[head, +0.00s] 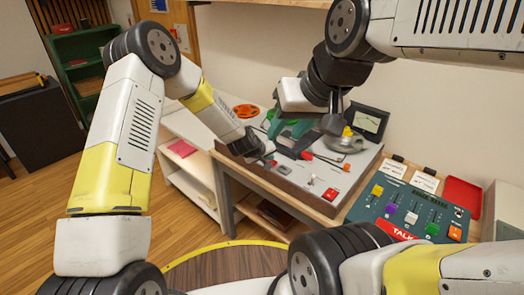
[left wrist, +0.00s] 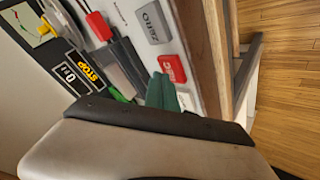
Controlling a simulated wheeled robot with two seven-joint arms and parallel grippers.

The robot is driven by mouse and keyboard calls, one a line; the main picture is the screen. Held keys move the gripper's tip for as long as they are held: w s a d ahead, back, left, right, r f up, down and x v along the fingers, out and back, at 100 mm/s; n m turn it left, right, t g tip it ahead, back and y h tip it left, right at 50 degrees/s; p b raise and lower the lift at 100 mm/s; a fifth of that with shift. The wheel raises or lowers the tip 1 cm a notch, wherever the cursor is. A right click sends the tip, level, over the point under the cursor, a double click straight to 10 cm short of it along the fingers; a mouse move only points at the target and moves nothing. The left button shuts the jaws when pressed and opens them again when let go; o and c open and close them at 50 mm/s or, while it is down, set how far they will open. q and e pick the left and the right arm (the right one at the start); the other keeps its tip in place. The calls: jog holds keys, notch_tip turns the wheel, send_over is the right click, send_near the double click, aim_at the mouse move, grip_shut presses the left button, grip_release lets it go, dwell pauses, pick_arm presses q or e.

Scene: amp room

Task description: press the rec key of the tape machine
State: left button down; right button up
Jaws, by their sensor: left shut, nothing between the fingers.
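The tape machine (head: 345,178) is a light grey panel on a wooden bench. In the left wrist view its red rec key (left wrist: 172,68) lies near the wooden front edge, below a grey zero key (left wrist: 153,22). My left gripper (head: 268,153) is shut and empty over the machine's left front part. Its teal fingertips (left wrist: 162,92) show close beside the rec key; I cannot tell whether they touch it. My right gripper (head: 288,128) is higher and farther back, its teal fingers apart with nothing seen between them. My arms hide part of the machine.
A meter (head: 369,121) stands at the machine's back. A mixer with coloured sliders (head: 412,217) and a red box (head: 461,194) are to the right. A white shelf (head: 185,175) stands left.

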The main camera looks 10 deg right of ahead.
pick_arm(q)
jog(key=shift+f, duration=0.5)
dwell(0.3)
dwell(0.4)
jog(key=shift+r, duration=0.9)
jog(key=shift+r, duration=2.5)
